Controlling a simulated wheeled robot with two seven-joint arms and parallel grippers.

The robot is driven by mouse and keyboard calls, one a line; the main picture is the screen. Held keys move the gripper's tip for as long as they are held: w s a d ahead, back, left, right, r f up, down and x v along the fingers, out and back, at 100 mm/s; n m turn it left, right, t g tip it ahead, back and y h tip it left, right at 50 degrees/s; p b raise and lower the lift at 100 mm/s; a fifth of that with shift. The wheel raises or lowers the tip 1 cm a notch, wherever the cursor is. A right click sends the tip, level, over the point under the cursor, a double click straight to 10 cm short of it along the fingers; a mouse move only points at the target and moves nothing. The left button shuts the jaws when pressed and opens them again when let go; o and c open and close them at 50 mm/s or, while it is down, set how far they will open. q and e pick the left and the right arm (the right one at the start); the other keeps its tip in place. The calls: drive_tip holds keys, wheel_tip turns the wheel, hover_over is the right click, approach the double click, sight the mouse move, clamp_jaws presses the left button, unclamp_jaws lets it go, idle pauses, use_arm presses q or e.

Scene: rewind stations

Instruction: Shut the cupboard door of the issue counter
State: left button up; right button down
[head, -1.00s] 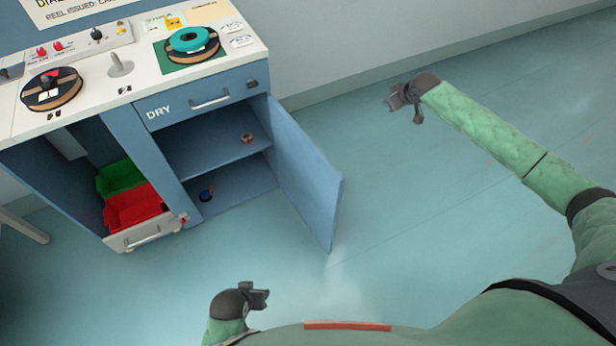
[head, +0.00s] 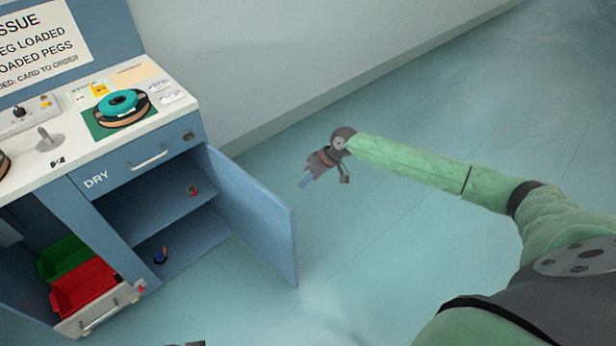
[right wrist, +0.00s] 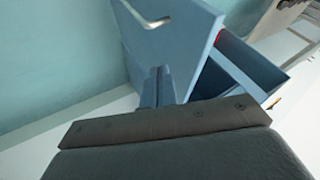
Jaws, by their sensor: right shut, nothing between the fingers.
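The issue counter (head: 100,182) stands at the left in the head view. Its blue cupboard door (head: 255,220) is hinged at the cupboard's right side and stands wide open, jutting toward me over the floor. My right gripper (head: 304,182) is shut and empty. It points down-left and is just right of the door's outer side, seemingly apart from it. In the right wrist view, the shut fingers (right wrist: 158,86) point at a blue panel (right wrist: 180,35) with a light handle, likely the door. Only a dark sliver of my left gripper (head: 190,343) shows at the bottom edge.
Inside the cupboard, a small red item (head: 192,190) is on the shelf and a dark blue item (head: 161,255) at the bottom. Left of it, a pulled-out drawer holds a red bin (head: 85,288) and a green bin (head: 65,258). Floor right of the door is clear.

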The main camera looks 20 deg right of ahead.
use_arm(q)
drive_tip(key=shift+s+a+r+g+y+p, duration=0.2)
drive_tip(key=shift+a+r+g+p, duration=0.1)
drive_tip(key=shift+a+p, duration=0.4)
drive_tip(key=shift+s+a+r+g+y+p, duration=0.1)
drive_tip(key=shift+a+r+g+y+p, duration=0.15)
drive_tip(key=shift+a+p, duration=0.45)
use_arm(e)
drive_tip(key=a+f, duration=0.4)
drive_tip(key=a, duration=0.3)
drive_tip(key=shift+s+f, duration=0.4)
drive_tip(key=shift+s, duration=0.05)
use_arm(q)
drive_tip(key=shift+w, duration=0.1)
use_arm(e)
drive_tip(key=shift+a, duration=0.1)
